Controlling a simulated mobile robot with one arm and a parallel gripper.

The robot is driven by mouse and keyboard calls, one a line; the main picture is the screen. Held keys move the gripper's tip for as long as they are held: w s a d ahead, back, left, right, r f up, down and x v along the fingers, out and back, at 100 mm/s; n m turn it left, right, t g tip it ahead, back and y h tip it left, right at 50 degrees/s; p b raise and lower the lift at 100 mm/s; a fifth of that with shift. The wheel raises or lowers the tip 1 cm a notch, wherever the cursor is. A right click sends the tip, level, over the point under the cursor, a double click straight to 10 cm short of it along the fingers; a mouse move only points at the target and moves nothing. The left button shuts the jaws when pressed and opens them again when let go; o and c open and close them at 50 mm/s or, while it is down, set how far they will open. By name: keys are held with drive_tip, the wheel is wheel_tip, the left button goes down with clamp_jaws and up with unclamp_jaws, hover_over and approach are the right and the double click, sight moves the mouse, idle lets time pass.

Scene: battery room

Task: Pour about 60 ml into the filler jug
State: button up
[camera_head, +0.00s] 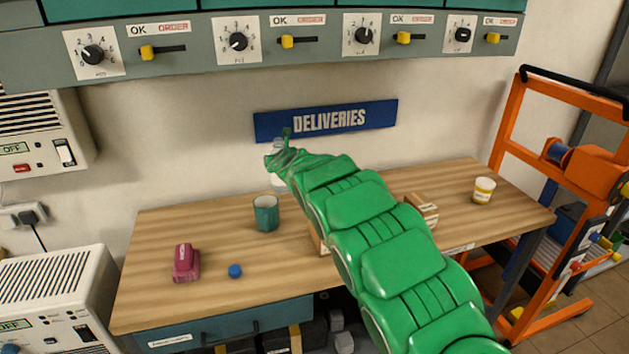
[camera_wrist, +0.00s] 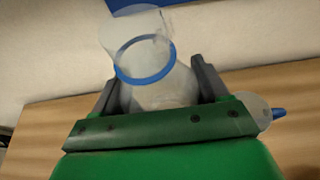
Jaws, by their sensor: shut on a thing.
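My gripper (camera_wrist: 155,92) is shut on a clear, pale bottle (camera_wrist: 165,97) with a blue ring at its neck. The bottle stands up between the two dark fingers. In the head view a pale part of the bottle (camera_head: 278,181) shows above the table, behind the end of my green arm. My arm hides most of it. A teal cup (camera_head: 266,214) stands upright on the table just below it, with its open top facing up. I cannot tell whether this cup is the filler jug. The liquid level in the bottle cannot be made out.
The wooden table (camera_head: 210,245) carries a dark red object (camera_head: 185,262), a blue cap (camera_head: 235,271), a cardboard box (camera_head: 421,211) and a white tub (camera_head: 483,190). A blue DELIVERIES sign (camera_head: 326,120) is on the wall. An orange frame (camera_head: 508,125) stands at right.

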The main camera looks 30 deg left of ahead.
drive_tip(key=shift+w+d+f, duration=0.1)
drive_tip(key=shift+d+f, duration=0.2)
drive_tip(key=shift+f, duration=0.3)
drive_tip(key=shift+w+d+f, duration=0.1)
drive_tip(key=shift+d+f, duration=0.15)
drive_tip(key=shift+f, duration=0.35)
drive_tip(key=shift+m+t+h, duration=0.3)
drive_tip(key=shift+m+h, duration=0.1)
drive_tip(key=shift+m, duration=0.1)
drive_tip(key=shift+s+d+f, duration=0.15)
drive_tip(key=shift+d+f, duration=0.05)
drive_tip(key=shift+f, duration=0.6)
drive_tip(key=shift+s+d+f, duration=0.15)
drive_tip(key=shift+d+f, duration=0.1)
drive_tip(key=shift+f, duration=0.5)
drive_tip(key=shift+s+d+f, duration=0.15)
drive_tip(key=shift+d+f, duration=0.05)
drive_tip(key=shift+f, duration=0.6)
drive_tip(key=shift+r, duration=0.1)
drive_tip(key=shift+m+g+y, duration=0.3)
drive_tip(key=shift+m+g, duration=0.1)
drive_tip(key=shift+m, duration=0.3)
drive_tip(key=r, duration=0.9)
drive_tip(key=shift+w+d+r, duration=0.2)
drive_tip(key=shift+w+r, duration=0.05)
drive_tip(key=shift+r, duration=0.1)
drive_tip(key=shift+f+g, duration=0.3)
drive_tip(key=shift+f, duration=0.05)
